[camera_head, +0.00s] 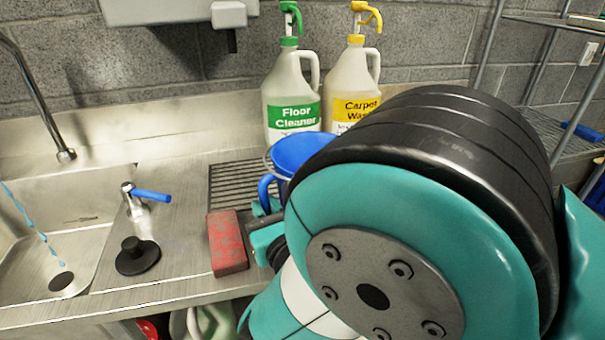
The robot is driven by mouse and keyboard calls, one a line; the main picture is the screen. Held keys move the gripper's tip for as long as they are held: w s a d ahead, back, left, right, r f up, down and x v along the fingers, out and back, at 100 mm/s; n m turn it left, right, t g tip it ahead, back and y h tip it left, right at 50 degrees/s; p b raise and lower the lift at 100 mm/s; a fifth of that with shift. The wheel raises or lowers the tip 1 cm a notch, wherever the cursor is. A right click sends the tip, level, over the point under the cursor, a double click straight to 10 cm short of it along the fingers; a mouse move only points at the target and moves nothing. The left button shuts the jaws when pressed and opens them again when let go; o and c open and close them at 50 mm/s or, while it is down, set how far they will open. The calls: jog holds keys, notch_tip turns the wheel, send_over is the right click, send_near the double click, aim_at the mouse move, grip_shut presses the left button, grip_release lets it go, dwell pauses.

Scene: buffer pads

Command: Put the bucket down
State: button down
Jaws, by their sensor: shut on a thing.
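The blue bucket (300,150) is in the middle of the head view, in front of the cleaner jugs and at the right side of the slatted drain area (232,182). Its rim and blue handle show. Its lower part is hidden by my arm, so I cannot tell whether it touches the counter. My gripper (268,208) is mostly behind my teal arm and is shut on the bucket at its handle side.
A red block (227,243) lies left of my gripper. A black stopper (137,254) and a blue-handled tap (146,196) stand by the sink (60,225), where water runs. The Floor Cleaner jug (291,95) and Carpet Wash jug (352,88) stand behind the bucket.

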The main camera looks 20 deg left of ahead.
jog(key=c, duration=1.1)
grip_release()
jog(key=b+v, duration=0.3)
jog(key=v, duration=0.2)
jog(key=shift+s+d+r, duration=0.1)
jog(key=shift+s+d, duration=0.05)
jog(key=shift+s, duration=0.05)
jog(key=shift+b+v, duration=0.9)
jog(key=shift+b, duration=0.3)
jog(key=shift+s+d+r, duration=0.1)
jog(key=shift+d+r, duration=0.05)
jog(key=shift+r, duration=0.2)
